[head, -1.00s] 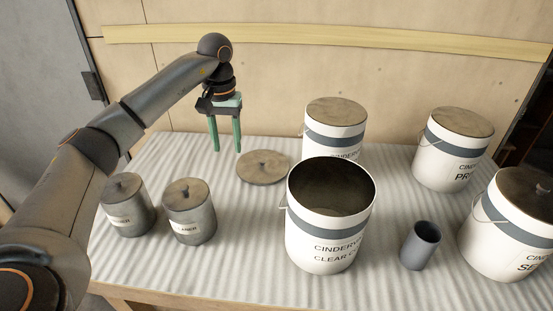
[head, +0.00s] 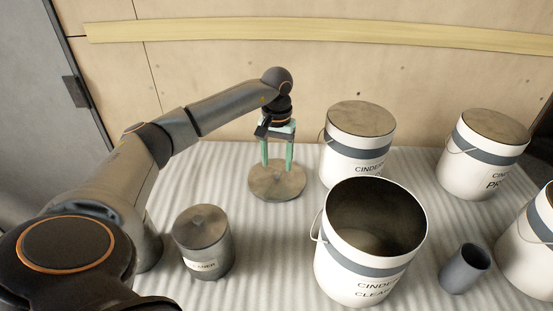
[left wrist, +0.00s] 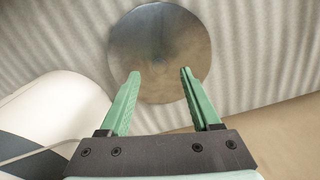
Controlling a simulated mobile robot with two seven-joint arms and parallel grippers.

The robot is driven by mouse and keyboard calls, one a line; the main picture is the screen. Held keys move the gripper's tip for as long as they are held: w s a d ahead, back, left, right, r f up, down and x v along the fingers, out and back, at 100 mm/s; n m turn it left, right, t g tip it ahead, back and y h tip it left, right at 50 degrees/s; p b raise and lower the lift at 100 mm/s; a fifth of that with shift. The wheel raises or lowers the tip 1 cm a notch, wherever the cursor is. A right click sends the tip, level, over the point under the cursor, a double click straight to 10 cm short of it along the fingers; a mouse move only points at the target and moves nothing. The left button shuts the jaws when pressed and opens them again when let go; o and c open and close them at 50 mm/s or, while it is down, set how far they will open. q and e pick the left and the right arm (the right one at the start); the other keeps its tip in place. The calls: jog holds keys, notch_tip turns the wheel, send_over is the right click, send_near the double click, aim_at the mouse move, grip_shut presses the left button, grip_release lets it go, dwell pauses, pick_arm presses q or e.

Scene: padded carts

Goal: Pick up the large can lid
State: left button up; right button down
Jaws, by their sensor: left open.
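The large can lid (head: 277,186) is a round, brownish-grey metal disc lying flat on the padded cart top, left of the cans. My left gripper (head: 277,164) has green fingers pointing down over the lid's far part; they are open and hold nothing. The lid's middle is partly hidden by the fingers in the head view. In the left wrist view the lid (left wrist: 160,50) lies beyond the two fingertips (left wrist: 160,74), which overlap its near part. I cannot tell the exact height of the fingertips above it. My right gripper is not in view.
An open white can (head: 370,245) stands right of the lid. A closed white can (head: 357,150) stands close behind it, near the gripper. More closed cans (head: 485,160) and a grey cup (head: 465,268) are at right. A small lidded canister (head: 203,245) is at front left.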

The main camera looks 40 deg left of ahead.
aim_at(277, 173)
pick_arm(q)
notch_tip(277, 173, down, 3)
jog(key=shift+s+d+f, duration=0.1)
jog(key=shift+f, duration=0.05)
grip_shut()
dwell(0.5)
